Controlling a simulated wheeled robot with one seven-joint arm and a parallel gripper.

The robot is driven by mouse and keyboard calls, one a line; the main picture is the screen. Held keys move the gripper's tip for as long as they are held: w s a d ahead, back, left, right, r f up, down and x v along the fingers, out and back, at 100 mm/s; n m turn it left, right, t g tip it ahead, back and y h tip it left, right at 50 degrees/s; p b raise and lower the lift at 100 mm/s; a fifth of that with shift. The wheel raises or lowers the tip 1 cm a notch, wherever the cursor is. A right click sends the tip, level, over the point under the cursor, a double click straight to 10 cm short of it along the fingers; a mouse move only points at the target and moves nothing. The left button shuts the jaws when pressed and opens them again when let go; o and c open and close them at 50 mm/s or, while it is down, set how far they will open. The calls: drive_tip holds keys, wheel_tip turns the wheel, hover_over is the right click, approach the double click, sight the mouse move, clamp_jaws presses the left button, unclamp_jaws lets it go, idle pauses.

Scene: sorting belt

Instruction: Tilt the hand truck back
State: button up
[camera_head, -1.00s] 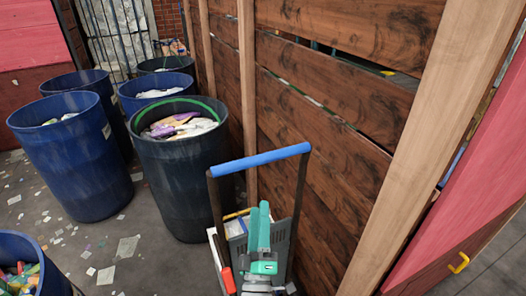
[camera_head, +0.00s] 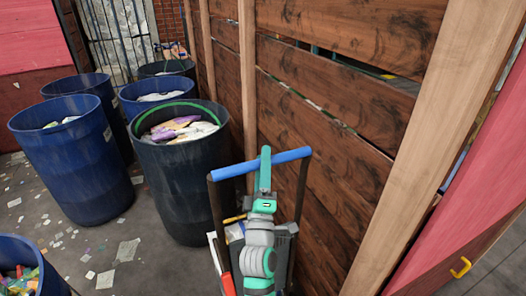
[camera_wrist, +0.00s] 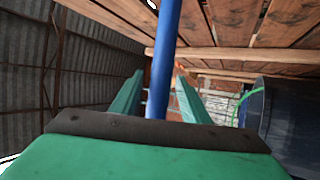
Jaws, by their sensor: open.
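The hand truck (camera_head: 302,192) stands upright beside the wooden fence, with dark side rails and a blue top handle bar (camera_head: 292,156). It carries a grey case (camera_head: 283,238) and smaller items, partly hidden by my arm. My gripper (camera_head: 265,152) is at the middle of the bar, its teal fingers overlapping it. In the wrist view, the blue bar (camera_wrist: 163,60) runs between the two green fingers of my open gripper (camera_wrist: 158,88). I see gaps on both sides of the bar; the fingers are not closed on it.
A dark barrel with a green rim (camera_head: 185,190) stands just left of the hand truck, with blue barrels (camera_head: 70,165) farther left. The wooden fence (camera_head: 330,130) closes off the right side. Litter lies on the open floor at the lower left.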

drive_tip(key=x, duration=0.3)
drive_tip(key=shift+w+d, duration=0.1)
clamp_jaws()
